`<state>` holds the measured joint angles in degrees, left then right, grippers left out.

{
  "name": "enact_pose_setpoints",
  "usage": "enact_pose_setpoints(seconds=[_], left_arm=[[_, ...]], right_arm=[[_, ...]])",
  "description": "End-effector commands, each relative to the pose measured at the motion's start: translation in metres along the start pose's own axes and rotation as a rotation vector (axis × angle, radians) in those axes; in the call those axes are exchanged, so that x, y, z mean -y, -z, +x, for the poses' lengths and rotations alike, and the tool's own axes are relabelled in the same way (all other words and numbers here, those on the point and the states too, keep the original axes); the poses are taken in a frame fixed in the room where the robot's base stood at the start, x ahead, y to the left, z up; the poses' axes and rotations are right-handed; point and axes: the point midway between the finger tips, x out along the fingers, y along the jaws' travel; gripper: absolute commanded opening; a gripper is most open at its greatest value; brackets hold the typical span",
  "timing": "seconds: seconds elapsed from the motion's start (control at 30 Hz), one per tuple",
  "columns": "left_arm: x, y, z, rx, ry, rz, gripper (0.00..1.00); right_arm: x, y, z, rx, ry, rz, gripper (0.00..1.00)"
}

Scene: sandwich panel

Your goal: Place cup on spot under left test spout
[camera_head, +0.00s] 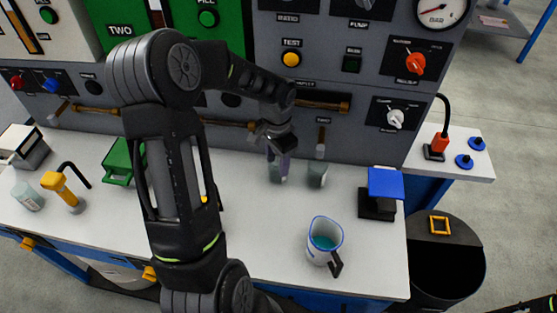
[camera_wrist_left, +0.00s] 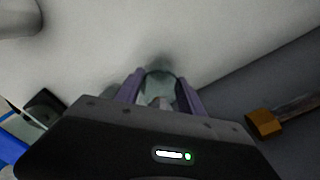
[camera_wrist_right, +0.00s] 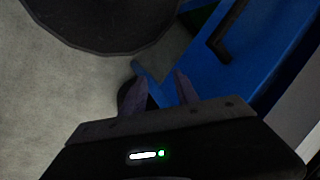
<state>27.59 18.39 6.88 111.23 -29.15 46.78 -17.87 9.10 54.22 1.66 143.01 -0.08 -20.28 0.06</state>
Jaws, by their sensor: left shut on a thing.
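My left gripper (camera_head: 279,155) reaches over the worktop by the grey panel. Its purple fingers are shut on a small translucent cup (camera_head: 274,175). In the left wrist view the cup (camera_wrist_left: 160,84) sits between both fingers, above or on the white surface; I cannot tell whether it touches. A second similar cup (camera_head: 317,176) stands just to the right, below a grey spout (camera_head: 320,148). The left test spout and its spot are not clear behind my gripper and arm. My right gripper (camera_wrist_right: 162,85) is open and empty beside the blue bench frame.
A blue-rimmed jug (camera_head: 325,240) with teal liquid stands at the front right. A blue-topped black device (camera_head: 384,184) is behind it. Brass pipes (camera_head: 325,104) project from the panel. A black bin (camera_head: 440,265) stands right of the worktop (camera_head: 260,235), whose middle is fairly clear.

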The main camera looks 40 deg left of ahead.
Motion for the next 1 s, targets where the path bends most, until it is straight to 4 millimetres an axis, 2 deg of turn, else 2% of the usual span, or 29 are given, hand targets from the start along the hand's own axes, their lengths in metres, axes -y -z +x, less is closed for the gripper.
enact_pose_setpoints(seconds=[0.17, 0.2, 0.43, 0.77, 0.87, 1.0], left_arm=[[0.000, 0.000, 0.004, 0.000, 0.000, 0.000, 0.00], [0.000, 0.000, 0.004, 0.000, 0.000, 0.000, 0.47], [0.000, 0.000, 0.003, 0.000, 0.000, 0.000, 0.66], [0.000, 0.000, 0.000, 0.000, 0.000, 0.000, 0.68], [0.001, 0.000, -0.005, -0.001, 0.002, 0.000, 0.68], [0.001, 0.001, -0.024, -0.003, 0.003, -0.001, 0.68]], right_arm=[[-0.001, 0.000, 0.004, -0.001, 0.000, -0.001, 0.36], [-0.001, 0.000, 0.003, -0.001, 0.000, 0.000, 0.36], [-0.001, 0.001, 0.003, -0.001, 0.000, 0.000, 0.36], [0.000, 0.001, 0.000, -0.001, 0.000, 0.000, 0.36], [0.000, 0.001, 0.000, -0.001, 0.000, 0.000, 0.36], [0.000, 0.000, 0.001, -0.001, 0.000, 0.000, 0.36]])
